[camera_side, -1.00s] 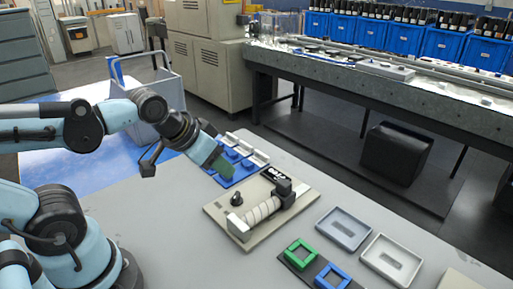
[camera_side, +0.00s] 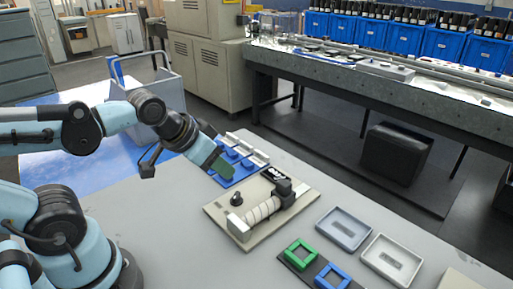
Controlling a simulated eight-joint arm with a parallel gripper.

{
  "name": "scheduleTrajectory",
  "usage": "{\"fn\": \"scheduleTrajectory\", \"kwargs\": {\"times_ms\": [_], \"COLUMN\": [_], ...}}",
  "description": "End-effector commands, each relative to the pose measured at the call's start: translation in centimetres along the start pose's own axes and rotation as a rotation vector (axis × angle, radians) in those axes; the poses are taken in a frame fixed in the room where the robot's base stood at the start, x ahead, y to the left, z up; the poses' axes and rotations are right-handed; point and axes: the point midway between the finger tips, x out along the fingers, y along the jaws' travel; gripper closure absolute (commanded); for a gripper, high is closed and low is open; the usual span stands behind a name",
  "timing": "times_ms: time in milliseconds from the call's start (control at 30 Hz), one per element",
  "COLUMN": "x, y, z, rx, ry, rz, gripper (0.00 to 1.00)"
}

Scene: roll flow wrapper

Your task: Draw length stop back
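The wrapper unit is a beige base plate (camera_side: 262,235) on the grey table. It carries a pale ribbed roll (camera_side: 262,210), a silver block (camera_side: 238,228) at the near end, a black knob (camera_side: 236,199) and a black block (camera_side: 284,190) by a light rail at the far right. I cannot tell for sure which part is the length stop. My gripper (camera_side: 219,166) is above the table, left of and behind the base plate, apart from it. Its tip shows dark green in front of a blue fixture. Its fingers are too small to tell whether they are open or shut.
The blue fixture (camera_side: 238,170) with white pieces stands behind the plate. A green frame (camera_side: 299,254) and a blue frame (camera_side: 332,278) lie on a dark mat at the front. A blue-grey tray (camera_side: 343,229) and a light grey tray (camera_side: 391,261) lie to the right. The table left of the plate is clear.

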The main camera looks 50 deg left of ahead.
Motion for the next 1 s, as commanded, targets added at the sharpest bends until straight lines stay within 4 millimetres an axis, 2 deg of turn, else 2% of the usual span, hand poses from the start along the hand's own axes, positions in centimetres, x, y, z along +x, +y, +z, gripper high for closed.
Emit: {"fn": "scheduleTrajectory", "kwargs": {"times_ms": [33,133,167,267,567,800,1000], "x": [0.0,-0.1,-0.1,-0.4,-0.1,1.6,3.4], "y": [0.0,0.1,0.1,0.5,2.4,4.3,5.8], "z": [0.0,-0.3,-0.6,-1.9,-7.6,-11.4,-13.2], "rx": [0.000,0.000,-0.001,-0.002,-0.005,-0.004,-0.001], "ry": [0.000,-0.011,-0.018,-0.060,-0.274,-0.447,-0.564], "rz": [0.000,0.002,0.003,0.008,0.023,0.019,0.008], "gripper": [0.54,0.39,0.38,0.38,0.38,0.38,0.38]}}
